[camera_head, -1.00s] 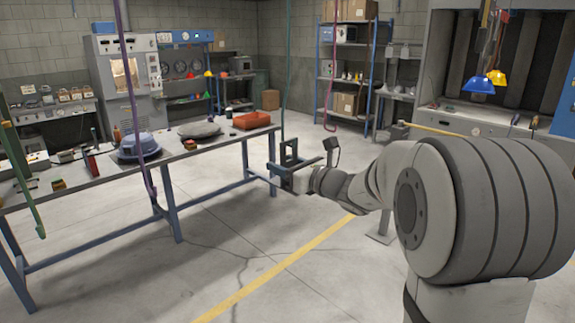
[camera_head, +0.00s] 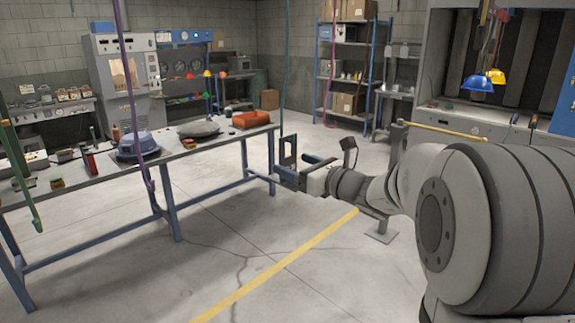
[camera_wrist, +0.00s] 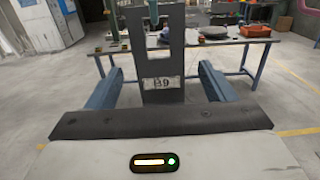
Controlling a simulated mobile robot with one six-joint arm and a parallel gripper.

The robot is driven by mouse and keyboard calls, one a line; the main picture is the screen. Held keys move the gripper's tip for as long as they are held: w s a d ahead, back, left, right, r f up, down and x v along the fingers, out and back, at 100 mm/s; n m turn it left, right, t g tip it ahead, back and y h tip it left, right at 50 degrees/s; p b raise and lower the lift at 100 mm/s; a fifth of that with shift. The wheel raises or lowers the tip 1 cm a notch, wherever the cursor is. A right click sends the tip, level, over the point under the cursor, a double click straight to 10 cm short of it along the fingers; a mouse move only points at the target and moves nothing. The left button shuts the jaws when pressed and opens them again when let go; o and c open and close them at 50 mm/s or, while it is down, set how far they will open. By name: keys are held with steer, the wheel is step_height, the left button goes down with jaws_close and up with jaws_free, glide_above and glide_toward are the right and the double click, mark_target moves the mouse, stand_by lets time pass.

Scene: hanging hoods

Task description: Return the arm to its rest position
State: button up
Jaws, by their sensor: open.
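My gripper (camera_head: 294,166) is at the end of my arm, low over the floor just right of the workbench's right end in the head view. In the wrist view my gripper (camera_wrist: 158,72) has its two blue fingers spread wide apart. An upright grey plate with a square opening and a "B9" label (camera_wrist: 161,83) shows between the fingers. I cannot tell whether it is part of my gripper. No finger is seen closed on anything. My arm reaches left from the right side of the head view, nearly level.
The workbench (camera_head: 80,181) holds a blue hood (camera_head: 138,144), a grey rounded item (camera_head: 199,128) and a red bin (camera_head: 251,119). A purple strap (camera_head: 131,80) hangs over it. A yellow hood (camera_head: 495,76) and a blue one hang at right. The floor in front is open.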

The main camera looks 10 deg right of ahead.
steer(key=v, duration=0.2)
steer(key=shift+s+d, duration=0.2)
steer(key=shift+s, duration=0.05)
steer(key=s+a+f+n+g+h, duration=0.1)
steer(key=s+a+f+n+g, duration=0.35)
steer(key=s+n, duration=0.3)
steer(key=s+a+f+n+g+h, duration=0.1)
steer(key=s+a+f+n+g, duration=0.35)
steer(key=s+n, duration=0.3)
steer(key=s+d+f+n+g+h, duration=0.1)
steer(key=s+d+f+n+h, duration=0.3)
steer(key=s+n, duration=0.2)
steer(key=s+d+f+n+g+h, duration=0.1)
steer(key=s+d+f+n+h, duration=0.3)
steer(key=s+n, duration=0.3)
steer(key=shift+d+g, duration=0.3)
steer(key=shift+s+d+f+n+h, duration=0.1)
steer(key=shift+d+f+n+h, duration=0.1)
steer(key=shift+d+n+h, duration=0.15)
steer(key=shift+c, duration=0.3)
